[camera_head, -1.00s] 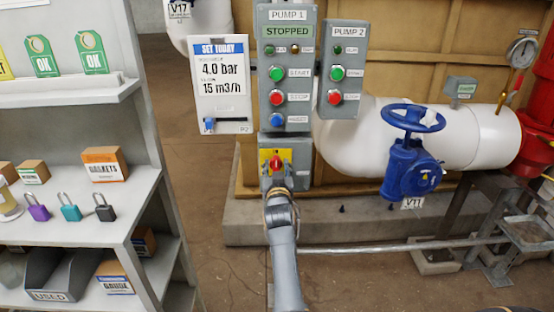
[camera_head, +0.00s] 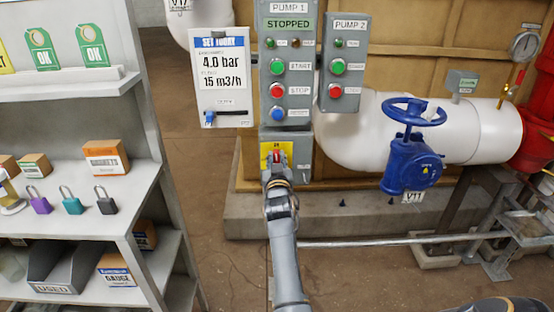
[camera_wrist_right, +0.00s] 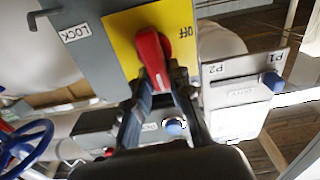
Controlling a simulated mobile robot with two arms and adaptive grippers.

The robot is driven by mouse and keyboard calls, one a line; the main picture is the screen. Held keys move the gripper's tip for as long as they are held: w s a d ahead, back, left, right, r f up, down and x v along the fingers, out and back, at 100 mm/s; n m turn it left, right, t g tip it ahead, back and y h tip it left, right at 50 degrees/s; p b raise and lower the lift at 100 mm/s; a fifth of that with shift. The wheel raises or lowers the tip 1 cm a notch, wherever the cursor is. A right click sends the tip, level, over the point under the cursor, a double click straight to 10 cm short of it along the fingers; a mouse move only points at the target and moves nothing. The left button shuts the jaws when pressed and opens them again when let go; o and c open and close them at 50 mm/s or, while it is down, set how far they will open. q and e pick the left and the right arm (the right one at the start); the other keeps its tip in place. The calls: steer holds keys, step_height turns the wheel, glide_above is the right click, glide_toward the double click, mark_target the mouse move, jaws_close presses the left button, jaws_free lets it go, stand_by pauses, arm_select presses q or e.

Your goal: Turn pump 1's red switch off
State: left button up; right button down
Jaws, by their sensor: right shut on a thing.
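Pump 1's red switch (camera_head: 276,156) is a red handle on a yellow plate, on the grey box below the PUMP 1 panel (camera_head: 289,103). In the right wrist view the red handle (camera_wrist_right: 150,50) stands nearly upright in the picture, with the word OFF on the plate to its right. My right gripper (camera_head: 277,168) is at the switch, and its fingers (camera_wrist_right: 157,80) are shut on the lower part of the handle, hiding that part. The panel's display reads STOPPED. My left gripper is not in view.
The PUMP 2 panel (camera_head: 344,66) and a white setting board (camera_head: 222,85) flank the PUMP 1 panel. A blue valve wheel (camera_head: 411,112) sits on a white pipe to the right. Shelves (camera_head: 95,225) with padlocks and boxes stand left. A LOCK label (camera_wrist_right: 76,32) is beside the yellow plate.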

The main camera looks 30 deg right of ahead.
steer(key=n, duration=0.4)
steer(key=shift+w+a+f, duration=0.15)
steer(key=shift+a, duration=0.05)
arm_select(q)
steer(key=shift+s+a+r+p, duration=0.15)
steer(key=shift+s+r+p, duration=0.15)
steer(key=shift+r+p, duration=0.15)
arm_select(e)
steer(key=shift+w+a+f+n, duration=0.15)
steer(key=shift+f+n, duration=0.1)
steer(key=shift+n, duration=1.95)
steer(key=shift+w+a+f+n, duration=0.15)
steer(key=shift+f+n, duration=0.15)
steer(key=shift+n, duration=1.9)
steer(key=shift+a+f+n, duration=0.15)
steer(key=shift+f+n, duration=0.1)
steer(key=shift+n, duration=1.95)
steer(key=c, duration=1.5)
jaws_free()
steer(key=shift+o, duration=1.4)
steer(key=shift+d+f, duration=0.1)
